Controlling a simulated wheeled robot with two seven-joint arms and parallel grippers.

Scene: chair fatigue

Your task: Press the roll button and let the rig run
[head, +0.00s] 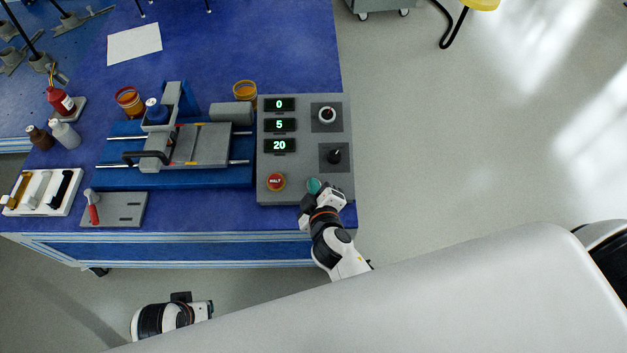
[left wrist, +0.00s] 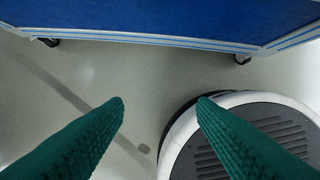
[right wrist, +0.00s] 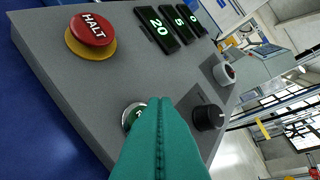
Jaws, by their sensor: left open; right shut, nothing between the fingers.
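The grey control panel (head: 303,160) stands at the right end of the blue bench. A round green button (head: 313,185) is near its front edge, right of the red HALT button (head: 276,182). In the right wrist view the green button (right wrist: 131,115) is partly hidden behind my right gripper (right wrist: 167,104), so its label and any contact cannot be told. My right gripper (head: 318,194) is shut and empty at the green button. Three displays read 0, 5 and 20. The rig (head: 185,144) lies left of the panel. My left gripper (left wrist: 160,103) is open over the floor.
The panel also carries a white-rimmed knob (head: 327,115) and a black knob (head: 334,156). Left of the rig are a red bottle (head: 61,101), a white bottle (head: 65,134) and a white tray (head: 41,193). A grey plate with a red-handled tool (head: 93,209) lies in front.

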